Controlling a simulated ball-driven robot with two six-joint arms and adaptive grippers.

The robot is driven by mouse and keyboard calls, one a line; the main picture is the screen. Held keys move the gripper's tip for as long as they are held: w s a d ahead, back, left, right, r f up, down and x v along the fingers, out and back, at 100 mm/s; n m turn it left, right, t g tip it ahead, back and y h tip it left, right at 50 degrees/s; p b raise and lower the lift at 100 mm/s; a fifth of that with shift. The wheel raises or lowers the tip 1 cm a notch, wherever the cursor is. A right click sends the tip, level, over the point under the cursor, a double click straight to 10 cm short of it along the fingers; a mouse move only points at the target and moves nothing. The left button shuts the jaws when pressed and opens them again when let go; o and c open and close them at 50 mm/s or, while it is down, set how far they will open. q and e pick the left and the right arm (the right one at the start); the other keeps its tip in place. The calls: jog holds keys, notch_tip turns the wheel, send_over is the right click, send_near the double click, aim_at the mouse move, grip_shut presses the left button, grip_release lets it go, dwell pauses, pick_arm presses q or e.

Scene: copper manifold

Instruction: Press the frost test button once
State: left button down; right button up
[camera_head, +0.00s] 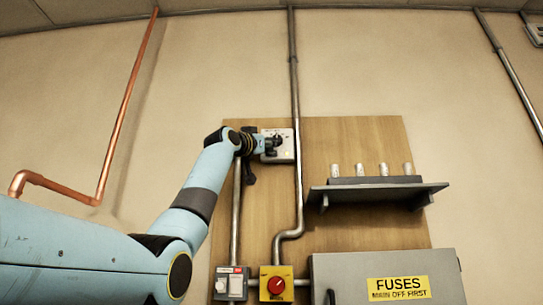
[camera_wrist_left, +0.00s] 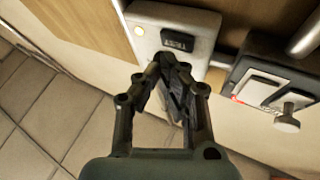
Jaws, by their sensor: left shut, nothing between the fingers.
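A pale control box (camera_head: 287,152) is mounted on the upper part of the wooden board. My left gripper (camera_head: 276,143) is at its face, and the fingertips cover part of it. In the left wrist view, a pale box (camera_wrist_left: 203,22) carries a dark rectangle with light marks (camera_wrist_left: 175,42) and a small round light spot. My left gripper (camera_wrist_left: 172,78) is shut and empty, its fingertips overlapping the box's lower part. I cannot make out the frost test button, which may be hidden behind the fingers. Contact is unclear. My right gripper is not in view.
A shelf (camera_head: 375,190) with several pale cylinders juts out at right. Below are a grey switch box (camera_head: 231,284), a yellow box with a red knob (camera_head: 276,283) and a grey fuse cabinet (camera_head: 385,278). A metal conduit (camera_head: 296,100) runs beside the control box.

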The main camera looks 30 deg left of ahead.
pick_arm(q)
jog(key=shift+s+d+f+b, duration=0.15)
jog(key=shift+s+b, duration=0.1)
jog(key=shift+b, duration=0.15)
jog(key=s+d+b, duration=0.1)
jog(key=s, duration=0.1)
jog(key=s+d+b, duration=0.1)
jog(key=shift+s+d+b, duration=0.15)
jog(key=shift+s+b, duration=0.15)
jog(key=shift+s, duration=0.1)
dwell(0.5)
